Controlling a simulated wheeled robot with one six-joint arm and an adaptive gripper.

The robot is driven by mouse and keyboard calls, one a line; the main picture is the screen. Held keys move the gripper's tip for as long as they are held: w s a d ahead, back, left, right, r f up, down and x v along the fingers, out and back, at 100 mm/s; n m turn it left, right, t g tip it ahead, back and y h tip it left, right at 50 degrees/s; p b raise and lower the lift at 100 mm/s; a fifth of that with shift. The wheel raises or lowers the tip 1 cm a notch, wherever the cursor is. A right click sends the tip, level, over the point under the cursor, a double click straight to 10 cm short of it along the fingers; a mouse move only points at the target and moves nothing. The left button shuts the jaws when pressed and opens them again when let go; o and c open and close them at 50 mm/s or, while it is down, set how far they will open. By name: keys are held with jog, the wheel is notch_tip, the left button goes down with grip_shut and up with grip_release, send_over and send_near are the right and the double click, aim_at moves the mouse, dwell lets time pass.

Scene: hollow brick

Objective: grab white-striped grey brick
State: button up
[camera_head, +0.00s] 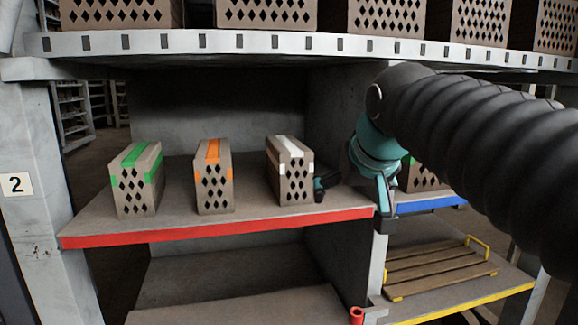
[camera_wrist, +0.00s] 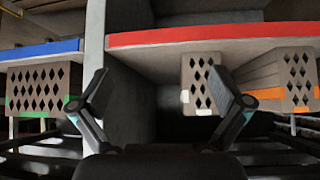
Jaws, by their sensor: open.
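The white-striped grey brick (camera_head: 296,185) stands upright at the right end of the red-edged shelf (camera_head: 230,228). It has a white stripe on top, white side patches and diamond holes. My gripper (camera_head: 350,192) is open and empty, to the right of this brick and near the shelf's right front corner. Its left finger is close to the brick's right side; contact cannot be told. In the wrist view, which looks upside down, the brick (camera_wrist: 197,75) shows between the fingers (camera_wrist: 160,72), close to the right finger, which partly overlaps its edge.
An orange-striped brick (camera_head: 214,185) and a green-striped brick (camera_head: 134,190) stand to the left. A grey divider (camera_head: 340,125) is behind my gripper. Another brick (camera_head: 425,176) is on the blue-edged shelf (camera_head: 435,204). A shelf of bricks (camera_head: 200,42) is overhead. Below right is a wooden pallet (camera_head: 435,268).

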jog(key=n+t+y, duration=0.1)
jog(key=t+y, duration=0.1)
send_near(287, 143)
jog(key=x, duration=0.5)
jog(key=shift+w, duration=0.35)
jog(key=shift+x, duration=2.6)
jog(key=shift+s+f, duration=0.15)
jog(key=shift+f, duration=0.05)
jog(key=shift+c, duration=0.2)
jog(key=c, duration=1.6)
jog(key=shift+r, duration=0.15)
jog(key=shift+c, duration=1.1)
